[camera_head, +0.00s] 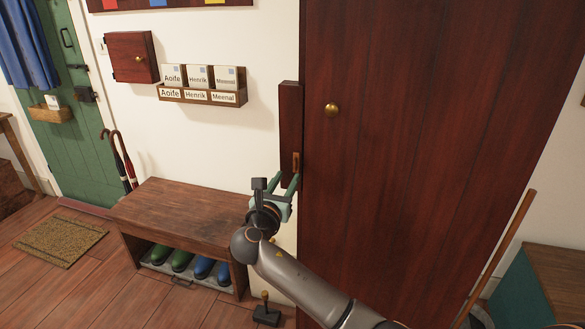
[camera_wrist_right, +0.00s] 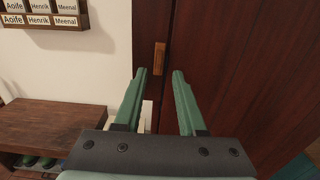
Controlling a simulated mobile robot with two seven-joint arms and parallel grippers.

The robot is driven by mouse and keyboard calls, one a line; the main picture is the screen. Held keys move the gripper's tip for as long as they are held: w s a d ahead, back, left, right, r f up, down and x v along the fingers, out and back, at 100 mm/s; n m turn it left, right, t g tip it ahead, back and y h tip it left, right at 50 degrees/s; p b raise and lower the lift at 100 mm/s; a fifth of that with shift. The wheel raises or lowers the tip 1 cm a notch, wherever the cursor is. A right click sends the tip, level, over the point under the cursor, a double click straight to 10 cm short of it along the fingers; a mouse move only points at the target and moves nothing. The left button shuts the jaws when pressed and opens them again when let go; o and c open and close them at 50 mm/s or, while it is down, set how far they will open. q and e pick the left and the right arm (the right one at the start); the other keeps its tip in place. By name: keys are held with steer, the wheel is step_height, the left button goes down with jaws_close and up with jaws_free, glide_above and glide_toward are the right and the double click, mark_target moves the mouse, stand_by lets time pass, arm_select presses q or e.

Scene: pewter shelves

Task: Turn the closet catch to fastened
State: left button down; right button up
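The closet (camera_head: 400,130) is tall, dark red-brown wood, with a round brass knob (camera_head: 331,109). The catch (camera_head: 296,161) is a small light-brown upright piece on a dark wooden strip (camera_head: 290,110) along the closet's left edge. It also shows in the right wrist view (camera_wrist_right: 160,55), its long side vertical. My right gripper (camera_head: 287,182) is just below and in front of it. In the wrist view its green fingers (camera_wrist_right: 160,72) are apart with nothing between them, and the catch appears just beyond their tips. I cannot tell whether they touch it. My left gripper is not in view.
A wooden bench (camera_head: 185,215) with boots under it stands left of my right arm. A small wall cabinet (camera_head: 132,57) and a name-card rack (camera_head: 200,96) hang above. A small lever on a dark base (camera_head: 266,314) is at the floor. A broom handle (camera_head: 500,250) leans at right.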

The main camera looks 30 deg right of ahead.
mark_target(294, 166)
steer(key=x, duration=0.6)
steer(key=shift+w+d, duration=0.2)
steer(key=shift+w, duration=0.05)
jaws_close()
